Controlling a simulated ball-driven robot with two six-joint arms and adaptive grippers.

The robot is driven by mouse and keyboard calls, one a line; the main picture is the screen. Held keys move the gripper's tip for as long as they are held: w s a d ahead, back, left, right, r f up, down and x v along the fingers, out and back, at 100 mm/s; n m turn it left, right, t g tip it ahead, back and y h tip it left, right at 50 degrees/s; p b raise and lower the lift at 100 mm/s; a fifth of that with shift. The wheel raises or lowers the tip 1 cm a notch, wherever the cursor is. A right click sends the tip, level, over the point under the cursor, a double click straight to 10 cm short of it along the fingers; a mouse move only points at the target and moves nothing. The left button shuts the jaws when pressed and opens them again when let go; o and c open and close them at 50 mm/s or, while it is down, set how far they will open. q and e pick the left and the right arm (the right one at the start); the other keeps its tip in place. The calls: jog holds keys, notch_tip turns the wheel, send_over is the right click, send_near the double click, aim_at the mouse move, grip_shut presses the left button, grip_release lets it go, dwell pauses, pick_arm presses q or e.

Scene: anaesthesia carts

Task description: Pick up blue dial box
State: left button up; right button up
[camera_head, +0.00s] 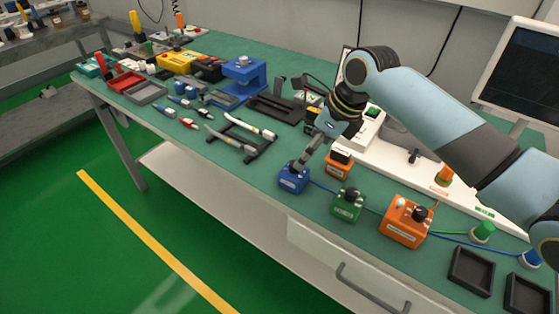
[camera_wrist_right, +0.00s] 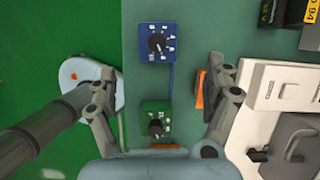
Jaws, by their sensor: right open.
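The blue dial box (camera_head: 293,180) sits on the green bench top near its front edge, with a black dial on top. It also shows in the right wrist view (camera_wrist_right: 170,55), where white marks surround the dial. My right gripper (camera_head: 300,165) is over the blue dial box in the head view and partly covers its top. In the right wrist view the fingers of my right gripper (camera_wrist_right: 160,75) are spread apart with nothing held. The blue box lies beyond the fingertips, sideways within the gap. Contact is not visible. My left gripper is not in view.
A green dial box (camera_head: 347,205) and an orange box (camera_head: 405,222) stand to the right along the front edge. A smaller orange box (camera_head: 338,167) is close behind the blue one. A black rack (camera_head: 241,140) with pen-like tools lies to the left. A blue cable leaves the box.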

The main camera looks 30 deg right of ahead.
aim_at(294, 172)
jog(key=x, duration=0.4)
jog(key=shift+s+f, duration=0.15)
jog(key=shift+w+a+f, duration=0.1)
jog(key=shift+w+f, duration=0.1)
jog(key=shift+f, duration=0.1)
jog(key=x, duration=0.4)
jog(key=shift+w+a+f+b, duration=0.1)
jog(key=shift+a+f+b, duration=0.05)
jog(key=shift+f+b, duration=0.15)
jog(key=shift+w+f, duration=0.15)
jog(key=shift+f, duration=0.1)
jog(key=shift+c, duration=0.3)
jog(key=c, duration=1.6)
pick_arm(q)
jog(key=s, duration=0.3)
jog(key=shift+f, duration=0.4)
pick_arm(e)
grip_shut()
